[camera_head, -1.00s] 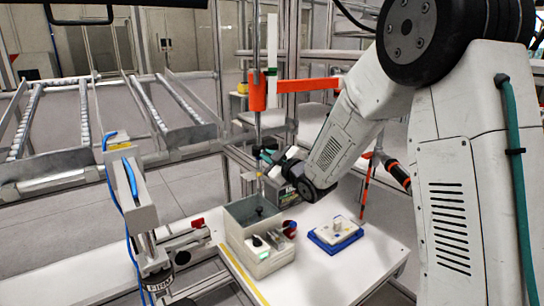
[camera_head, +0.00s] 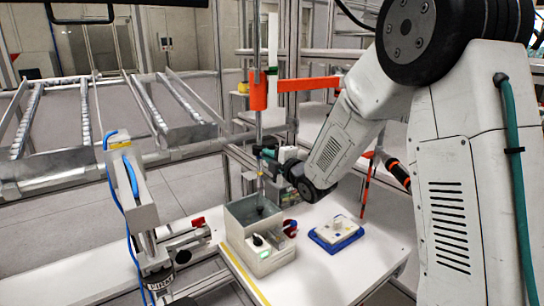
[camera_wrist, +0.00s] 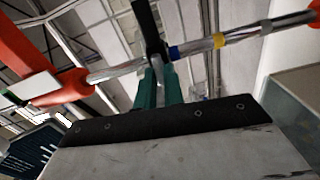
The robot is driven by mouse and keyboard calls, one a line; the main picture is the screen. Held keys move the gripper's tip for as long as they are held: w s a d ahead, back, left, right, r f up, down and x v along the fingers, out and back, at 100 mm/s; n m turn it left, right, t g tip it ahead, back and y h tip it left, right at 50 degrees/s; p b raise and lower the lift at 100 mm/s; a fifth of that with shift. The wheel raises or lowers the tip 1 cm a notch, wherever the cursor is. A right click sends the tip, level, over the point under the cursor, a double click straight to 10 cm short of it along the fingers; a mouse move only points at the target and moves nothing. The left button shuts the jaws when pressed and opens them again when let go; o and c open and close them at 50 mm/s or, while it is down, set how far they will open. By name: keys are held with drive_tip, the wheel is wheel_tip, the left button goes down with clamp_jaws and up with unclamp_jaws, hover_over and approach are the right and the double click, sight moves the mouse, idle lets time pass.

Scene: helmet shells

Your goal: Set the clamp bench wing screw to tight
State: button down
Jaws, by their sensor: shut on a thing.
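The clamp is a metal pole (camera_head: 258,56) with an orange arm and collar (camera_head: 258,92) on it. Below the collar, a small black block sits on the pole. In the wrist view the rod (camera_wrist: 118,70) runs across, with the orange part (camera_wrist: 70,86) at left and the black block (camera_wrist: 147,22) in the middle. My gripper (camera_head: 266,154) is at the pole, below the orange collar. In the wrist view its teal fingers (camera_wrist: 158,86) are shut on a small grey piece, seemingly the wing screw (camera_wrist: 157,76), at the block. The fingers partly hide it, so its setting is unclear.
A post with a blue cable (camera_head: 131,185) stands at left. Roller racks (camera_head: 110,115) are behind.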

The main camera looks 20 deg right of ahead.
drive_tip(key=shift+w+r+n, duration=0.1)
drive_tip(key=shift+r+n, duration=0.05)
drive_tip(key=shift+n, duration=0.45)
drive_tip(key=c, duration=1.6)
unclamp_jaws()
drive_tip(key=shift+o, duration=0.5)
drive_tip(key=shift+d, duration=0.1)
drive_tip(key=v, duration=0.7)
drive_tip(key=shift+s, duration=0.35)
drive_tip(key=shift+d, duration=0.1)
